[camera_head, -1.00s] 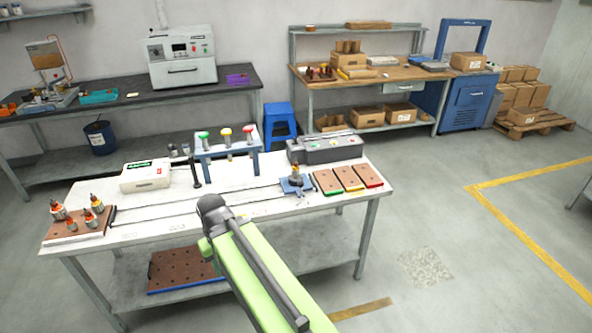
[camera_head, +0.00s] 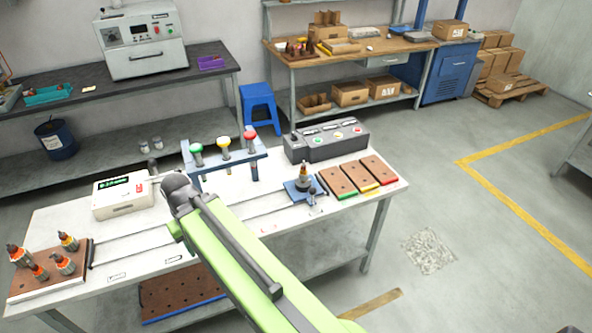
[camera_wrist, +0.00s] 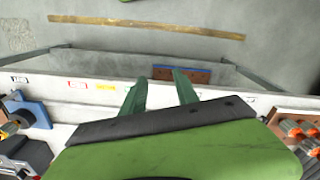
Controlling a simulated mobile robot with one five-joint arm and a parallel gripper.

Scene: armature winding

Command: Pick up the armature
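Several armatures (camera_head: 62,263), with orange windings and dark tips, stand upright on a brown board (camera_head: 40,284) at the table's left end. Another armature (camera_head: 304,172) stands upright in a blue fixture (camera_head: 298,190) right of centre. In the wrist view, my gripper (camera_wrist: 160,92) is open, its two green fingers apart with nothing between them, over the table's edge. There, the board's armatures (camera_wrist: 297,132) are at the right and the blue fixture (camera_wrist: 32,112) with its armature (camera_wrist: 10,128) is at the left, both clear of the fingers. In the head view my gripper is hidden.
A white box with a green display (camera_head: 122,198), a blue stand with coloured knobs (camera_head: 215,165) and a grey button box (camera_head: 328,145) stand at the table's back. Three brown trays (camera_head: 358,178) lie at the right. Rails run along the tabletop.

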